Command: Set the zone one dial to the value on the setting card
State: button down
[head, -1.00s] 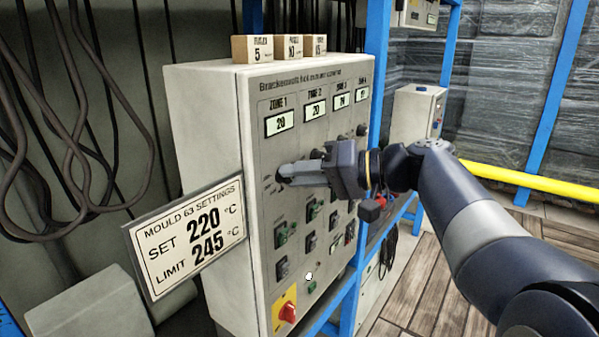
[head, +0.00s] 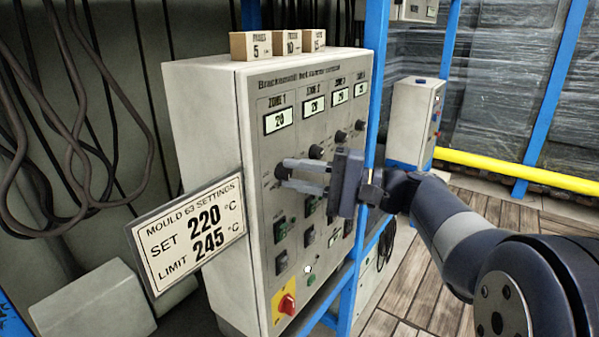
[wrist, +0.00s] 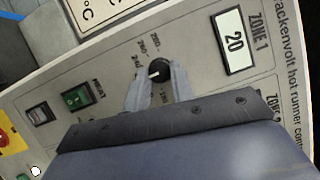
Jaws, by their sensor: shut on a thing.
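The setting card (head: 187,244) on the left side of the control box reads "MOULD 63 SETTINGS, SET 220 °C, LIMIT 245 °C". The zone one dial (wrist: 160,70) is a round black knob below the ZONE 1 display (wrist: 235,41), which shows 20. Its white mark points left in the wrist view, toward the scale's side near 240; the exact value there is partly hidden. My gripper (head: 287,173) is at the zone one dial, its two fingers shut on the knob's sides. The fingers cover part of the scale in the wrist view.
The control box (head: 205,110) has several other dials, switches and displays to the right. A red and yellow main switch (head: 287,304) is at its bottom. Small labelled blocks (head: 256,46) stand on top. A blue post (head: 376,90) stands close by my wrist.

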jog(key=shift+m, duration=0.3)
jog(key=c, duration=1.2)
grip_release()
jog(key=shift+d, duration=0.1)
jog(key=v, duration=1)
jog(key=shift+d+f, duration=0.2)
jog(key=shift+d, duration=0.1)
jog(key=shift+a, duration=0.15)
jog(key=x, duration=1)
jog(key=shift+a+r, duration=0.2)
jog(key=shift+a, duration=0.05)
